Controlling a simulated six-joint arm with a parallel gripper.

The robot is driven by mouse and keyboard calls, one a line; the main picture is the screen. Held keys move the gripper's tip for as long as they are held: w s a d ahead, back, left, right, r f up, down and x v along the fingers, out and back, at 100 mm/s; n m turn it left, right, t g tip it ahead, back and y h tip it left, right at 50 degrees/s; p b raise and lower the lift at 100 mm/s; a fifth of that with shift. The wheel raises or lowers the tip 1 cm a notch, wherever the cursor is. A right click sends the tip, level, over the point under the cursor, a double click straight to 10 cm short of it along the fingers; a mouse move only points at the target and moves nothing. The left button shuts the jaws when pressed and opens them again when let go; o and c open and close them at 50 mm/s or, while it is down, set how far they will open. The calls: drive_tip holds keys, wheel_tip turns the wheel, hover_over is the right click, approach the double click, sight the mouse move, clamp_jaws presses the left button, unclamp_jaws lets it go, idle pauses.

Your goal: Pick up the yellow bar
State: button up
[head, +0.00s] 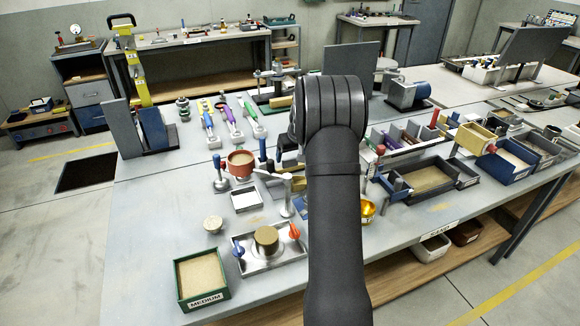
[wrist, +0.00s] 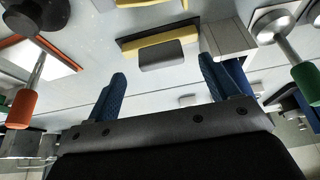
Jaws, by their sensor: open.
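The yellow bar (wrist: 160,42) shows in the wrist view, lying across the upper middle with a dark strip along it and a grey block at its near edge. My gripper (wrist: 165,82) is open, its two blue ribbed fingers spread wide with nothing between them. In the picture the bar lies above and between the fingertips, apart from them. In the head view a small yellow block (head: 281,102) sits just left of my arm; I cannot tell if it is the same bar.
In the wrist view an orange-handled tool (wrist: 22,107) is at the left and a green handle (wrist: 305,82) at the right. In the head view a red-brown pot (head: 241,164) and a green-edged tray (head: 203,279) stand left of my arm.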

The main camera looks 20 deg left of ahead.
sight(290, 159)
drive_tip(key=x, duration=0.4)
drive_tip(key=shift+r, duration=0.1)
drive_tip(key=shift+c, duration=0.4)
drive_tip(key=c, duration=1.2)
drive_tip(key=shift+r, duration=0.15)
wheel_tip(290, 159, up, 4)
drive_tip(key=shift+r, duration=0.1)
drive_tip(key=d+r, duration=0.6)
drive_tip(key=d, duration=0.5)
drive_tip(key=shift+s+d+r, duration=0.25)
drive_tip(key=shift+s+d, duration=0.1)
drive_tip(key=shift+s, duration=0.05)
